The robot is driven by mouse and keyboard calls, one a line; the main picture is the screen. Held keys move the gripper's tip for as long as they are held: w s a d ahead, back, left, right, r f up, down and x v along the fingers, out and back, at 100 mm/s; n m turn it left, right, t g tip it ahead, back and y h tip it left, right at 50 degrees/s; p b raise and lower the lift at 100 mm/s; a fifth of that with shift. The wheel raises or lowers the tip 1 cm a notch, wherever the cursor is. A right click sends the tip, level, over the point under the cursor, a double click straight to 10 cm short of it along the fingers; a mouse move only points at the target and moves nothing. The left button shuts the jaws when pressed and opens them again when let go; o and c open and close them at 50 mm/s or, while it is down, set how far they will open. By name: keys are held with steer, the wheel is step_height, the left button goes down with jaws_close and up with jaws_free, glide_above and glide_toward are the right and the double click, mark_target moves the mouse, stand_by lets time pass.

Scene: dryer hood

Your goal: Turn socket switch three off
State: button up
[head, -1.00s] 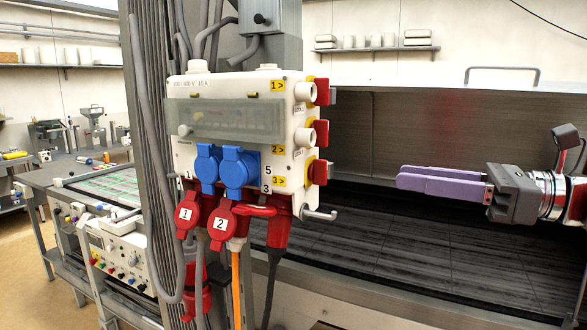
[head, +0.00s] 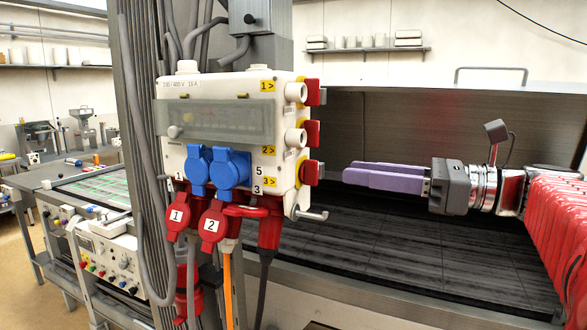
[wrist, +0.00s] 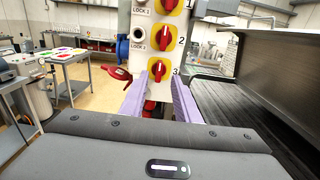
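Socket switch three (head: 309,172) is the lowest red knob on the right side of the white socket box (head: 232,105). In the wrist view, switch three (wrist: 158,70) is a red handle on a yellow disc beside the number 3; its handle looks roughly upright. Switch two (wrist: 163,41) and switch one (wrist: 170,5) sit above it. My gripper (head: 354,172) has two purple fingers, pointing left at switch three's height, with a small gap between tips and knob. In the wrist view my gripper (wrist: 160,82) is open and empty, its fingertips on either side of switch three.
Blue sockets (head: 230,168) and red plugs (head: 212,225) with cables hang at the box front. A dark hood bed (head: 350,240) lies under my gripper, with a metal hood (head: 430,105) behind.

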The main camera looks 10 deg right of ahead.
mark_target(318, 168)
steer(key=shift+x, duration=3.65)
steer(key=shift+c, duration=0.5)
jaws_close()
